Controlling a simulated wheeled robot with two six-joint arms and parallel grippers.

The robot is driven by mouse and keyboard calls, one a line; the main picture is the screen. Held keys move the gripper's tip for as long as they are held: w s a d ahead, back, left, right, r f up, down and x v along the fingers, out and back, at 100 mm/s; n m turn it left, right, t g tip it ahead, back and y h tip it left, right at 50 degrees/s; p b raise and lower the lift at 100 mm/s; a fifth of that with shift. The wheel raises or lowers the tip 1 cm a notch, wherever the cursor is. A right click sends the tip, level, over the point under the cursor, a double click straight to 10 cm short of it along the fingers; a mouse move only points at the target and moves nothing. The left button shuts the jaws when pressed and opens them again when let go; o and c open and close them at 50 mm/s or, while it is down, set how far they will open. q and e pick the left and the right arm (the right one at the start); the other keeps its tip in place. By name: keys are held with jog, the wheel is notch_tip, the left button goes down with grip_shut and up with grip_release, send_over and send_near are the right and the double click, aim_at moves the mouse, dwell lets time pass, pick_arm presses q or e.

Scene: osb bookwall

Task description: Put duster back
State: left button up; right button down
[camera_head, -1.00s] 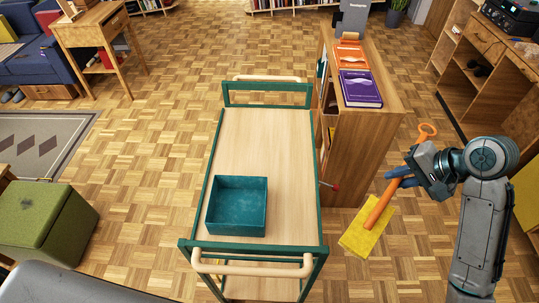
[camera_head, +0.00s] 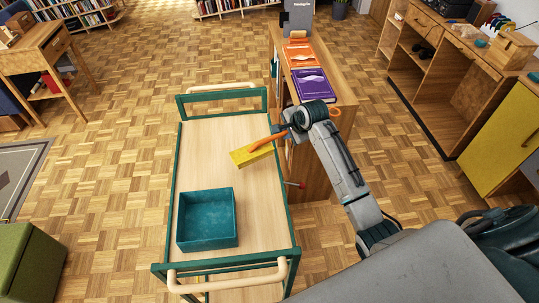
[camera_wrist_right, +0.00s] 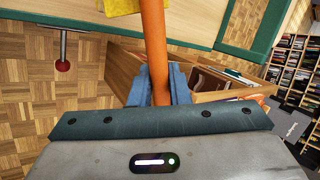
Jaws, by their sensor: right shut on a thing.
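The duster has a yellow head (camera_head: 251,155) and an orange handle (camera_head: 268,141). My right gripper (camera_head: 283,134) is shut on the handle and holds the duster above the right side of the trolley's top. In the right wrist view the handle (camera_wrist_right: 154,45) runs between the two blue fingers (camera_wrist_right: 160,88), with part of the yellow head (camera_wrist_right: 128,6) at the top edge. The trolley (camera_head: 235,130) has a pale wood top and a green frame. An empty teal box (camera_head: 207,220) stands on its near part. My left gripper is not in view.
A wooden bookcase (camera_head: 342,92) with orange books (camera_head: 309,54) and a purple book (camera_head: 312,86) on top stands right of the trolley. A red-tipped rod (camera_head: 298,184) sticks out beside the trolley. A green pouf (camera_head: 32,262) is at the left. The trolley's far top is clear.

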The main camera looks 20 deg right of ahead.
notch_tip(320, 180, down, 7)
jog(key=p, duration=0.1)
jog(key=c, duration=1.4)
grip_release()
jog(key=shift+f, duration=0.1)
jog(key=shift+o, duration=0.2)
jog(key=a+b+v, duration=0.1)
jog(key=v, duration=1.1)
jog(key=shift+d, duration=0.45)
jog(key=shift+s, duration=0.1)
